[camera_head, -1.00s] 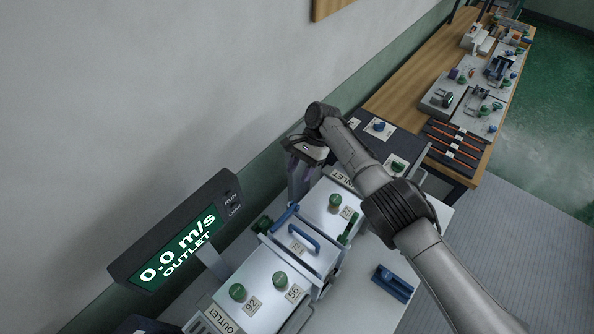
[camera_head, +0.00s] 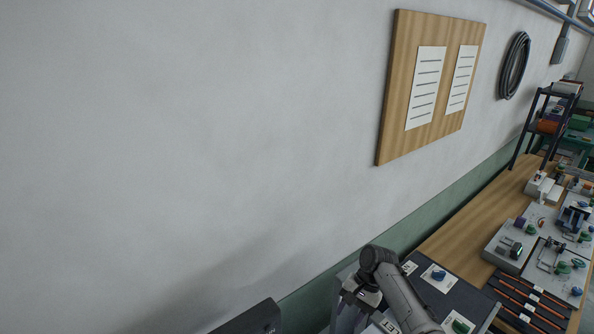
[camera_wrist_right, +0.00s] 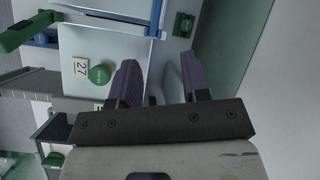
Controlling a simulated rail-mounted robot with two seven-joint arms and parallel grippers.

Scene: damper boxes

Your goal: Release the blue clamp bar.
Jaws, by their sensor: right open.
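In the right wrist view, a blue bar (camera_wrist_right: 155,18) runs along the upper edge of the pale damper box, and I take it for the clamp bar. A green block (camera_wrist_right: 183,24) sits just right of it. A green lever (camera_wrist_right: 25,32) is at the far left of the box. My right gripper (camera_wrist_right: 160,76) is open, with its two purple-grey fingers apart and nothing seen between them. The blue bar lies beyond the fingertips, apart from them. In the head view my right gripper (camera_head: 350,308) is at the bottom edge, and the clamp bar is out of frame. My left gripper is not in view.
A green knob (camera_wrist_right: 100,74) beside a label 27 stands left of the fingers. The grey wall (camera_wrist_right: 270,80) is close on the right. In the head view a bench (camera_head: 470,230) with several fixtures runs to the right, below a notice board (camera_head: 432,85).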

